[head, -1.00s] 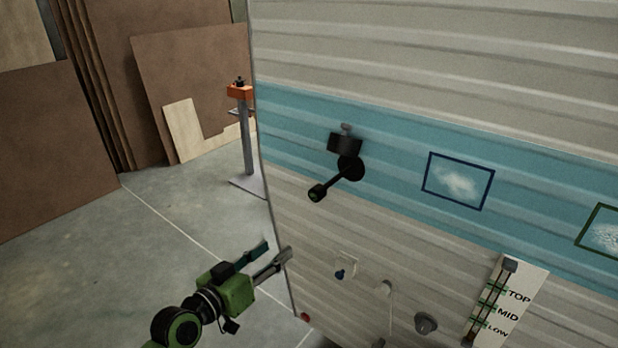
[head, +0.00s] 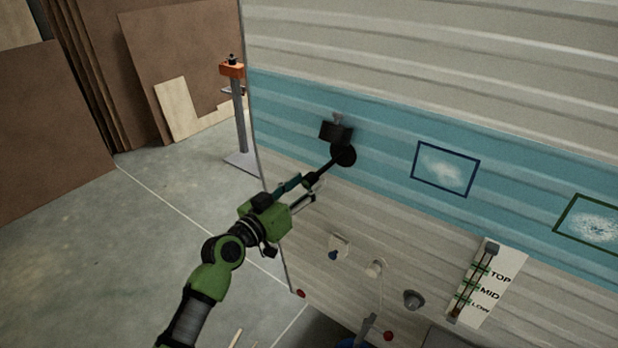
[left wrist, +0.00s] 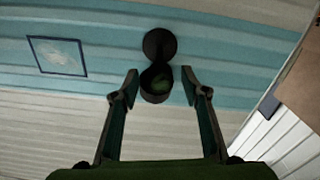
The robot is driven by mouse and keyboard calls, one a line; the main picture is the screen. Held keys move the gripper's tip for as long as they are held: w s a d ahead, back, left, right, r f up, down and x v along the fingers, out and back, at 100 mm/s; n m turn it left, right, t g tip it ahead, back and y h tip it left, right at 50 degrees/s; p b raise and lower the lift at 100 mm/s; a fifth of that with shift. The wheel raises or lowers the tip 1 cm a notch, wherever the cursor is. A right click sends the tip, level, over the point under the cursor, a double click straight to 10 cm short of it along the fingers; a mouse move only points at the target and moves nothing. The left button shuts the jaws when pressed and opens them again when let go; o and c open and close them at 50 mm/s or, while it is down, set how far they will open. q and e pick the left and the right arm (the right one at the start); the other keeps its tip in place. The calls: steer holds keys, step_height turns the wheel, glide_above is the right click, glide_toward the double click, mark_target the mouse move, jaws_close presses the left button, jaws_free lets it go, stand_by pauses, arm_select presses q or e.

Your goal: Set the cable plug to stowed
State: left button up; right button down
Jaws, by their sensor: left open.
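A black rod (head: 326,170) sticks out from a round black plate (head: 343,154) on the camper's blue band. A black box (head: 336,132) sits just above the plate. No label shows whether this is the cable plug. My left gripper (head: 306,190) is open at the rod's outer end. In the left wrist view, its fingers lie on either side of the rod's dark round end (left wrist: 156,84), with a gap visible on the right. The fingers partly hide that end in the head view.
The wall's lower part carries a small plate with a blue knob (head: 333,254), a pale knob (head: 375,267) with a cord, a grey knob (head: 413,299) and a TOP/MID/LOW slider panel (head: 488,287). Framed pictures hang to the right. Open floor lies left; an orange-topped stand (head: 238,120) is behind.

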arm_select(q)
steer(key=shift+x, duration=0.85)
